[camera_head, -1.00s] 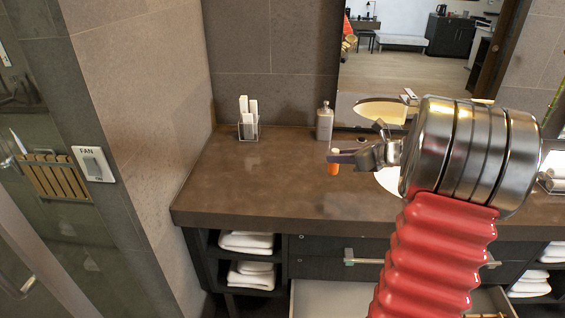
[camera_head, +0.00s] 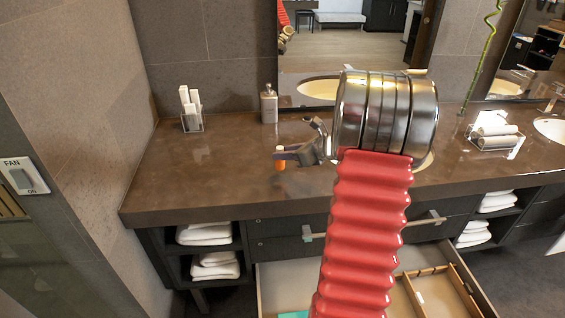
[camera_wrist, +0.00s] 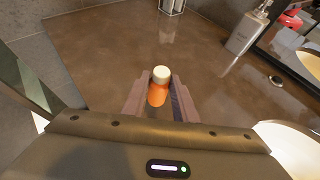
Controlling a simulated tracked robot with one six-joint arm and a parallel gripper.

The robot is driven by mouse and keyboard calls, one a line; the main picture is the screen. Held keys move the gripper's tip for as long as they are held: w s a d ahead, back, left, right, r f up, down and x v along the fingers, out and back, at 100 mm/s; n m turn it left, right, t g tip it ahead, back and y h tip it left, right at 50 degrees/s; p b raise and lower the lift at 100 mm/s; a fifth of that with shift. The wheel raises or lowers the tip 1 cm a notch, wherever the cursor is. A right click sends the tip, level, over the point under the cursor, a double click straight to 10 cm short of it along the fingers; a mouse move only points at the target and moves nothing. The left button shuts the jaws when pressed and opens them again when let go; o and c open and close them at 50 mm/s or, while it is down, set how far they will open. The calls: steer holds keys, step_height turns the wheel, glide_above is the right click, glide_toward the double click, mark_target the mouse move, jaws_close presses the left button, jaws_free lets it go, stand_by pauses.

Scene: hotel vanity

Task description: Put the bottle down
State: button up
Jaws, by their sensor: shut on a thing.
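The bottle is small and orange with a white cap. In the head view the bottle (camera_head: 280,162) is at the tips of my gripper (camera_head: 285,156), over the brown vanity counter (camera_head: 210,165).
A holder with white items (camera_head: 191,110) and a grey dispenser (camera_head: 269,104) stand at the counter's back. A basin lies right, partly behind my arm. An open drawer (camera_head: 275,285) juts out below. The counter's left part is clear.

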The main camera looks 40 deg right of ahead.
mark_target(284, 162)
steer(key=shift+f, duration=1.85)
steer(key=o, duration=1)
steer(key=shift+o, duration=0.2)
steer(key=v, duration=1.2)
steer(key=shift+a, duration=0.15)
